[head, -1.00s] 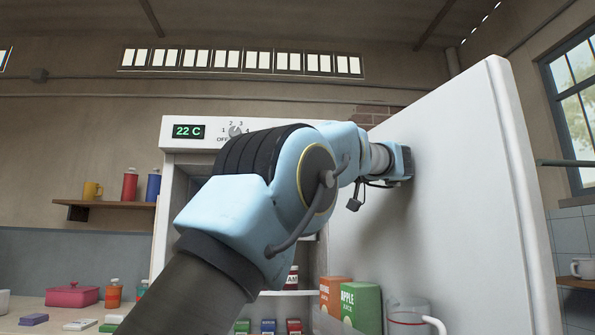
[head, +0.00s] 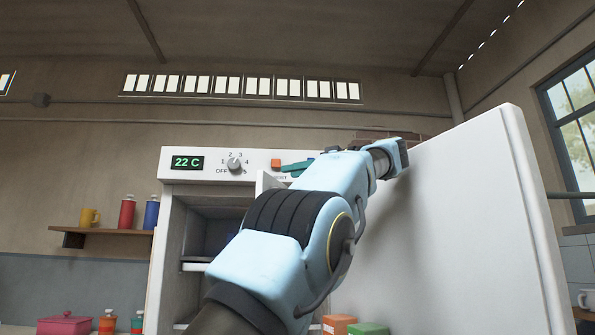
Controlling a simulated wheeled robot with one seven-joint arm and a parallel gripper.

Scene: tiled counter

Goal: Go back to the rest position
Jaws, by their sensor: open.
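My arm reaches up from the bottom centre in front of an open white fridge (head: 163,240). My gripper (head: 403,151), a dark block at the arm's end, is at the top edge of the open fridge door (head: 470,230). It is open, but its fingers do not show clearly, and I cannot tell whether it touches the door. I see nothing held in it. My arm hides much of the fridge's inside.
The fridge's top panel has a 22 C display (head: 187,162) and a dial (head: 235,163). Cartons (head: 338,325) stand low by the door. A wall shelf (head: 100,231) with a mug and bottles is at left. The space above my arm is clear.

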